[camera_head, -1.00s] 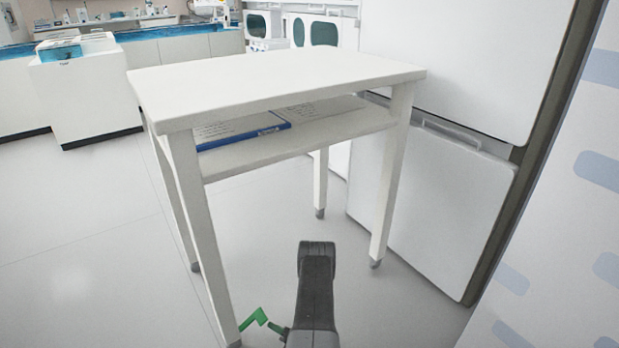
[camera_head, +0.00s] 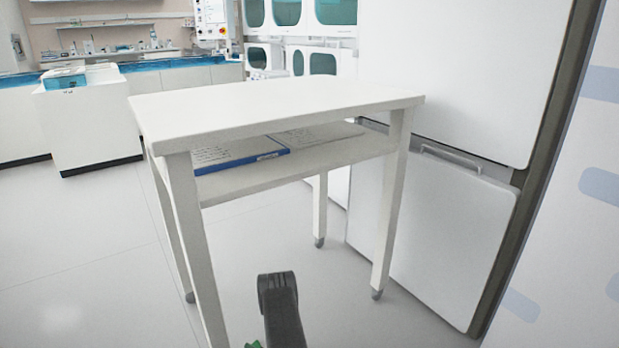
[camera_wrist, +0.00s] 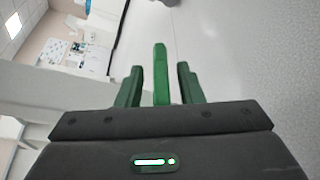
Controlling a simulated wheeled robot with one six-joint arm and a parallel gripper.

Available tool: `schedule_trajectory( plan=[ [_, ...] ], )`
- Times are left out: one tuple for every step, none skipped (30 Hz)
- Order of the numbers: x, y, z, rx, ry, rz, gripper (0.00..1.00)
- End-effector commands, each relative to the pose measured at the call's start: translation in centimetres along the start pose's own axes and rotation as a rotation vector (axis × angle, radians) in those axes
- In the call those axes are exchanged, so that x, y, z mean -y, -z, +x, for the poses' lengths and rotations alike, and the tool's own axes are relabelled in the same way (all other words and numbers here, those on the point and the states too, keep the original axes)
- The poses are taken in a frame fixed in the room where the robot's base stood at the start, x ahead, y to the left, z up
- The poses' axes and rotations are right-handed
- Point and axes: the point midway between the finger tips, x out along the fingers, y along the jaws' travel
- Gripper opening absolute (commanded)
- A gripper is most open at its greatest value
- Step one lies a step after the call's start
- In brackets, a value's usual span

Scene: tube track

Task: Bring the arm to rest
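In the wrist view my gripper (camera_wrist: 160,74) shows its green fingers, with the tips together in one narrow upright strip in the middle and a green part on each side. No object shows between them. In the head view only a small green bit of my gripper (camera_head: 253,344) shows at the bottom edge. My dark arm link (camera_head: 279,305) stands at the bottom centre, in front of the white table (camera_head: 280,96) and apart from it in the picture. The rest of my arm is out of view.
The table has a lower shelf with a blue-edged folder (camera_head: 240,156) and papers on it. A large white cabinet (camera_head: 440,230) stands close behind and right. A patterned panel (camera_head: 570,260) is at the far right. The floor (camera_head: 80,270) at the left is clear.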

Motion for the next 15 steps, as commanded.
schedule_trajectory(
  plan=[
    [0.0,0.0,0.0,0.000,0.000,0.000,0.34],
    [0.0,0.0,0.0,0.000,0.000,0.000,0.34],
    [0.0,0.0,-0.1,0.000,0.000,0.000,0.34],
    [0.0,0.0,-0.1,0.000,0.001,0.000,0.34],
    [0.0,0.0,-0.3,0.000,0.001,0.000,0.34],
    [0.0,-0.1,-0.5,0.001,0.002,0.000,0.34],
    [0.0,-0.1,-0.8,0.001,0.003,0.000,0.34],
    [-0.1,-0.1,-1.1,0.000,0.003,-0.001,0.34],
    [-0.1,-0.1,-1.6,0.000,0.004,-0.002,0.34],
    [-0.1,-0.1,-2.0,0.001,0.004,-0.001,0.34],
    [-0.1,-0.2,-2.6,0.002,0.005,0.000,0.34],
    [-0.1,-0.2,-3.2,0.001,0.005,0.000,0.34],
    [-0.1,-0.2,-3.8,0.002,0.006,0.000,0.34],
    [-0.1,-0.2,-4.4,0.002,0.006,0.000,0.34],
    [-0.1,-0.2,-5.1,0.002,0.006,0.001,0.34]
  ],
)
